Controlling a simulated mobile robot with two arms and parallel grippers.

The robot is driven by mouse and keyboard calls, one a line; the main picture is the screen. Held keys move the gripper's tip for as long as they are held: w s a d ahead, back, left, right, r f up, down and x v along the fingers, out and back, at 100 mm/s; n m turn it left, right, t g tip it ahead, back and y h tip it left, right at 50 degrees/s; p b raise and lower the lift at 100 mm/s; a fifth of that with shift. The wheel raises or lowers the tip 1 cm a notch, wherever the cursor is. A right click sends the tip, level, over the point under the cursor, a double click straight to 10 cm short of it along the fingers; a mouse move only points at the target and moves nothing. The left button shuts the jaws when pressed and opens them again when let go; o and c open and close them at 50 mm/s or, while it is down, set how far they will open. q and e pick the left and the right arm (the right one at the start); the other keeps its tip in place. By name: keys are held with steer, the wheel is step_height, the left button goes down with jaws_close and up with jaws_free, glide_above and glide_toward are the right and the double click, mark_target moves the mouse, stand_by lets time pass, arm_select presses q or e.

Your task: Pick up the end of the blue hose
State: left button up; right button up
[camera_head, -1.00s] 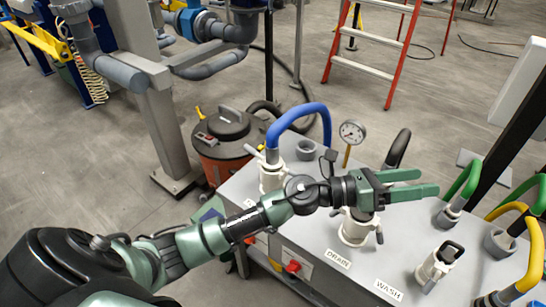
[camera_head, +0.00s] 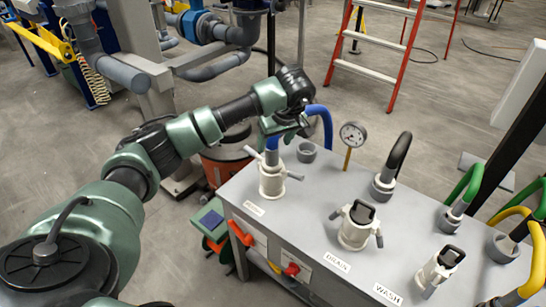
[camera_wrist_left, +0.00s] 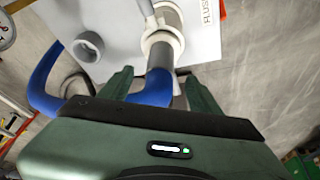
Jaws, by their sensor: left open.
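The blue hose (camera_head: 326,122) arches over the left end of the grey bench. Its grey end (camera_head: 271,157) stands in a white lever coupling (camera_head: 272,183). The wrist view shows the blue hose (camera_wrist_left: 44,84) bending round to its grey end (camera_wrist_left: 160,84) in the white coupling (camera_wrist_left: 163,47). My left gripper (camera_head: 277,130) is over that end, pointing down. In the left wrist view my open gripper (camera_wrist_left: 159,76) has one finger on each side of the hose end, with gaps showing. My right gripper is not in view.
A pressure gauge (camera_head: 352,134) and an empty grey socket (camera_head: 307,151) stand beside the hose. Black (camera_head: 398,158), green (camera_head: 467,185) and yellow (camera_head: 533,250) hoses and other white couplings are farther right. An orange vacuum (camera_head: 226,160) stands behind the bench.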

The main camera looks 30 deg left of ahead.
arm_select(q)
steer(key=x, duration=0.2)
steer(key=p+x, duration=0.1)
steer(key=x, duration=0.2)
steer(key=shift+d+f, duration=0.1)
steer(key=shift+f, duration=0.3)
jaws_close()
